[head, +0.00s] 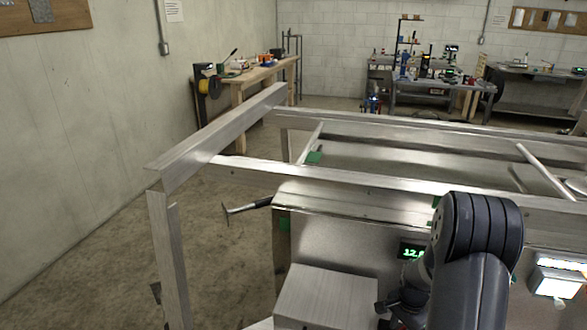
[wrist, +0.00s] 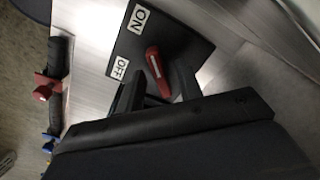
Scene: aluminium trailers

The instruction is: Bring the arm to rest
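My gripper (wrist: 160,82) is in the wrist view, its two dark fingers apart with a gap between them. A red lever (wrist: 157,70) on a black plate (wrist: 193,50) labelled ON and OFF shows just beyond the fingertips. The lower end of the lever appears in the gap; I cannot tell whether a finger touches it. In the head view my dark arm stands at the lower right, bent, in front of the metal trailer (head: 330,235). The fingers are not clear there.
A metal frame rail (head: 380,182) runs across close to my arm. A metal box (head: 325,297) and a lit green display (head: 411,251) are beside it. A hammer-like tool (head: 245,207) sticks out left. Dark hoses with red and blue fittings (wrist: 47,85) show at the wrist view's left.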

